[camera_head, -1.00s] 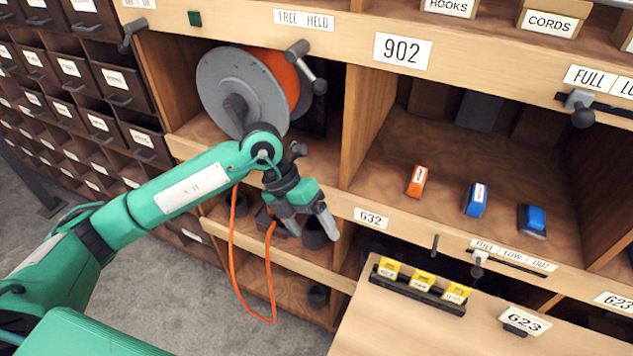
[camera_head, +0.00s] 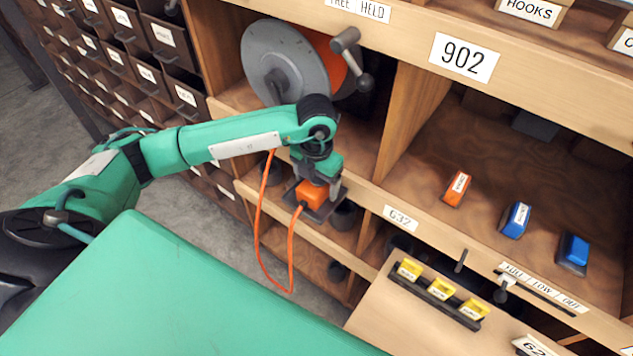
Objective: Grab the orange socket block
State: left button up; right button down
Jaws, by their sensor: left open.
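The orange socket block (camera_head: 311,194) sits on a small dark ledge in front of the reel bay, with an orange cord hanging from it. My left gripper (camera_head: 319,183) points down directly over the block, its fingertips at the block's upper part. It is open; one finger shows on the near right side, and the far finger is mostly hidden. I cannot tell whether the fingers touch the block. My right gripper is not in view.
An orange labelled block (camera_head: 457,188) and two blue ones lie in the right bay. A wooden tray (camera_head: 400,318) with yellow blocks (camera_head: 441,289) juts out below.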

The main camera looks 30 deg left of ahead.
pick_arm(q)
jog(key=shift+f, duration=0.3)
jog(key=shift+c, duration=0.7)
jog(key=c, duration=1.1)
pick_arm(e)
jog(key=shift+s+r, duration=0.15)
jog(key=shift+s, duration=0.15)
pick_arm(q)
jog(key=shift+r, duration=0.1)
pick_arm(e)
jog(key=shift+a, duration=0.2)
